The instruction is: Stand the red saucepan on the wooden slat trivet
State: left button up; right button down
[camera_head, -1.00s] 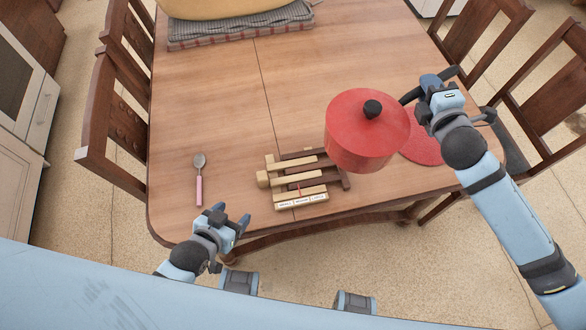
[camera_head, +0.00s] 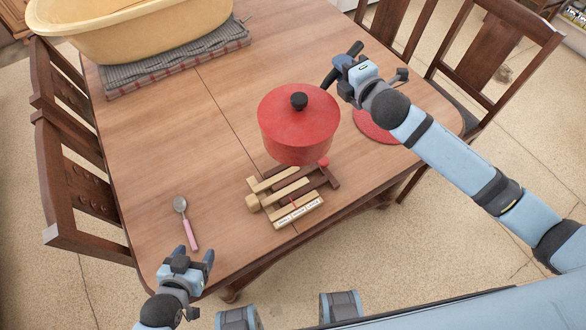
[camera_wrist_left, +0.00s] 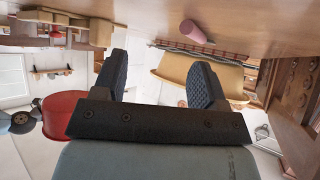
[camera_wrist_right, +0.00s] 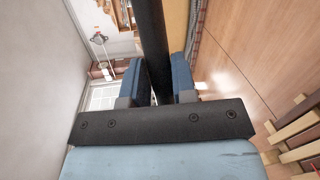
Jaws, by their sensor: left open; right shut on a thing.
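The red saucepan (camera_head: 290,138), with a black-knobbed lid (camera_head: 299,101), is level in the air over the far part of the wooden slat trivet (camera_head: 253,201). My right gripper (camera_head: 345,78) is shut on its black handle (camera_wrist_right: 153,40). The left wrist view, upside down, shows the saucepan (camera_wrist_left: 62,112) clear of the table. The trivet has light and dark slats; the saucepan hides its far edge in the head view. It also shows in the right wrist view (camera_wrist_right: 300,128). My left gripper (camera_head: 198,262) is open and empty by the table's near left edge.
A pink-handled spoon (camera_head: 187,225) lies left of the trivet. A labelled wooden strip (camera_head: 298,212) sits at the trivet's near side. A round red mat (camera_head: 378,127) lies to the right. A yellow tub (camera_head: 140,30) stands on folded cloth at the back. Chairs flank the table.

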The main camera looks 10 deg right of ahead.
pick_arm(q)
notch_tip(320, 180, down, 2)
jog(key=shift+f+b, duration=0.1)
jog(key=shift+b, duration=1)
jog(key=shift+w+r, duration=0.1)
jog(key=shift+r, duration=0.1)
pick_arm(e)
notch_tip(320, 180, down, 20)
jog(key=shift+r, duration=0.25)
pick_arm(q)
jog(key=shift+f, duration=0.15)
pick_arm(e)
jog(key=shift+f, duration=0.15)
jog(key=c, duration=0.9)
grip_release()
